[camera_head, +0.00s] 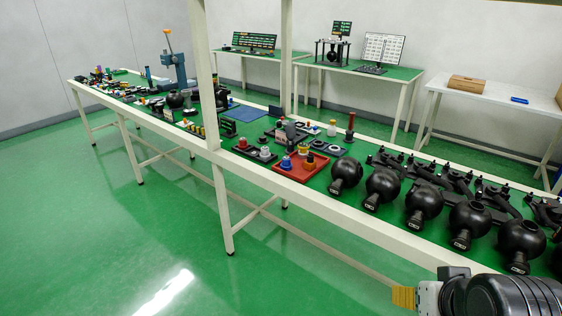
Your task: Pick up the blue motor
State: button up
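A small blue piece (286,163), which may be the blue motor, stands on a red tray (283,169) on the long green-topped table. It is too small here to make out its details. An orange piece and a pale piece with a red base stand on the same tray. My arm shows at the bottom right corner, and the yellow ribbed end (404,297) in front of it looks like my gripper. It is in front of the table's near edge, well apart from the tray. Whether it is open or shut cannot be seen.
Several black round-bodied units (383,186) line the table's near right side, with black brackets behind them. A white upright post (205,75) rises from the near edge, left of the tray. A blue press (176,72) stands farther left. Green floor (120,220) is clear at left.

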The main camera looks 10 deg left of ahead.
aim_at(286, 166)
jog(key=i+j+z, duration=0.1)
jog(key=i+j, duration=0.3)
jog(key=j, duration=0.25)
jog(key=i+j+z, duration=0.15)
jog(key=j, duration=0.2)
jog(key=i+j+z, duration=0.1)
jog(key=i+j, duration=0.15)
jog(key=j, duration=0.1)
